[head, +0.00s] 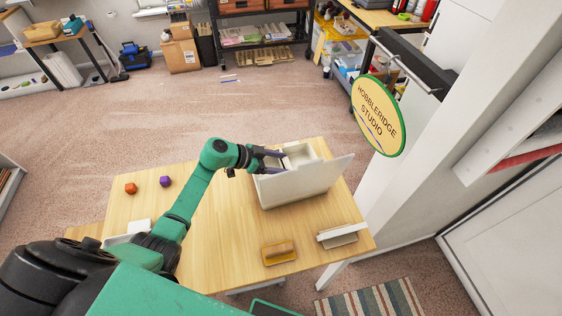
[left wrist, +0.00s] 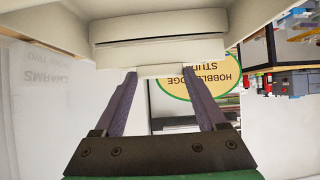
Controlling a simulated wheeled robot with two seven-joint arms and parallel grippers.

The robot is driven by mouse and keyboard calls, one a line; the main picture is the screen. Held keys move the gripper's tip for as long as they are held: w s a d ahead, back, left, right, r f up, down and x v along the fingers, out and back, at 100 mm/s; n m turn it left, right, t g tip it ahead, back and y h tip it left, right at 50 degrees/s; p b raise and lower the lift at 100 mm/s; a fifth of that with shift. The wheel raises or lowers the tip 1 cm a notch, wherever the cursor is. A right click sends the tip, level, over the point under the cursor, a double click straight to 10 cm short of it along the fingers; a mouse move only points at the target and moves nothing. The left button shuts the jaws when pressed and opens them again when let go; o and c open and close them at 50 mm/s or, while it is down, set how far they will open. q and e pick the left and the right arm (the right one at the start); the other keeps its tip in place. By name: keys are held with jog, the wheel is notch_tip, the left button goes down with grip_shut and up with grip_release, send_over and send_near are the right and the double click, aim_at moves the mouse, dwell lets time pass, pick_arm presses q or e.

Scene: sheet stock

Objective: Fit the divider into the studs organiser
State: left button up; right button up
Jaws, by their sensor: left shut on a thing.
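The studs organiser (head: 305,187) is a white box on the right part of the wooden table, with a tall pale front panel and open compartments behind it. My left gripper (head: 281,161) reaches in from the left at the organiser's left end. In the left wrist view, its two purple-grey fingers (left wrist: 160,74) are shut on a pale piece (left wrist: 160,71), which appears to be the divider. A cream slab (left wrist: 158,28) lies just beyond it. Whether the piece sits in a slot is hidden. My right gripper is not in view.
On the wooden table (head: 225,240) lie an orange piece (head: 131,188) and a purple piece (head: 165,181). A wooden block (head: 278,253) and a pale holder (head: 340,236) stand near the front right. A round sign (head: 378,117) hangs beyond the organiser. The table's middle is clear.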

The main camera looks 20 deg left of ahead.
pick_arm(q)
jog(key=shift+f, duration=0.2)
dwell(0.4)
jog(key=shift+f, duration=0.4)
jog(key=shift+f, duration=0.35)
dwell(0.6)
jog(key=shift+f+b, duration=0.3)
jog(key=shift+f, duration=0.05)
jog(key=shift+f, duration=0.45)
dwell(0.8)
jog(key=shift+s+f+p, duration=0.1)
jog(key=shift+p, duration=0.2)
jog(key=shift+f, duration=0.15)
dwell(0.3)
